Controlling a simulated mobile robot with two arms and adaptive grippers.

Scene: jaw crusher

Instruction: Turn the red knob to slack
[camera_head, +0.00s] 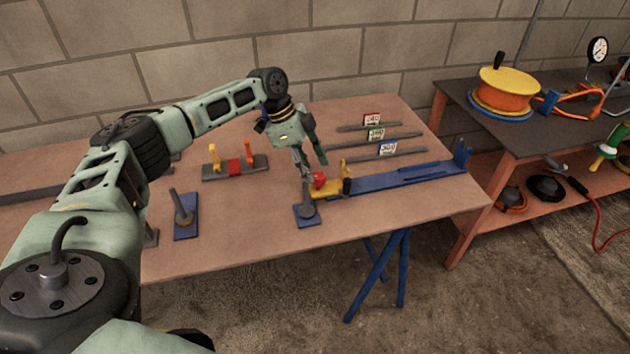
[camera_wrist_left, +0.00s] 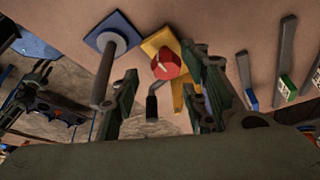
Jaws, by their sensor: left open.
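The red knob (camera_head: 319,179) sits on a yellow block (camera_head: 326,191) at the left end of a long blue rail on the table. In the left wrist view the red knob (camera_wrist_left: 166,65) has a pale pointer mark on its face, and a black-handled crank (camera_wrist_left: 152,103) shows beside it. My left gripper (camera_head: 311,168) is above the knob, pointing down. In the left wrist view its fingers (camera_wrist_left: 165,105) are spread apart, with the knob showing between and beyond them. I cannot tell whether a finger touches the knob. My right gripper is not in view.
A post on a blue base (camera_head: 306,220) stands close to the yellow block; another blue-based post (camera_head: 185,222) is farther left. Several labelled bars (camera_head: 377,135) lie at the back. The blue rail (camera_head: 410,178) runs right.

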